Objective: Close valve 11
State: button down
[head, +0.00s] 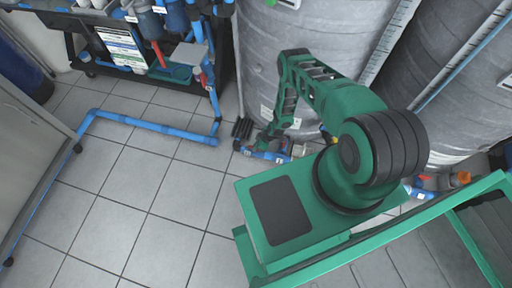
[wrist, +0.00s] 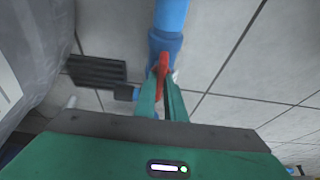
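A red valve handle (wrist: 163,66) sits on a blue pipe fitting in the wrist view. My gripper (wrist: 162,88) has its two green fingers close together on either side of the handle, and they appear closed on it. Part of the handle is hidden between the fingers. In the head view my gripper (head: 265,143) is low, by the blue pipe at the foot of the grey tank; the handle is too small to make out there. No readable number 11 shows on this valve.
A large grey tank (head: 262,75) stands behind my arm. A blue pipe (head: 150,126) runs along the tiled floor to the left. A dark rack with pipes and labels (head: 125,50) stands at the upper left. A black ribbed block (wrist: 95,70) lies beside the valve.

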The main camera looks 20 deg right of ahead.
dwell(0.4)
jog(key=m+t+h, duration=0.1)
jog(key=m, duration=0.3)
jog(key=shift+a+m, duration=0.15)
jog(key=shift+m, duration=0.25)
jog(key=m+h, duration=0.1)
jog(key=m, duration=0.1)
jog(key=m+t+h, duration=0.1)
jog(key=m, duration=0.1)
jog(key=shift+s+a+m, duration=0.1)
jog(key=shift+a+m, duration=0.05)
jog(key=shift+m, duration=0.15)
jog(key=m+h, duration=0.1)
jog(key=m, duration=0.1)
jog(key=m+h, duration=0.1)
jog(key=m, duration=0.2)
jog(key=shift+a, duration=0.15)
jog(key=shift+m+g+h, duration=0.4)
jog(key=shift+m+h, duration=0.2)
jog(key=shift+m, duration=1.1)
jog(key=c, duration=1.8)
grip_release()
jog(key=shift+a, duration=0.1)
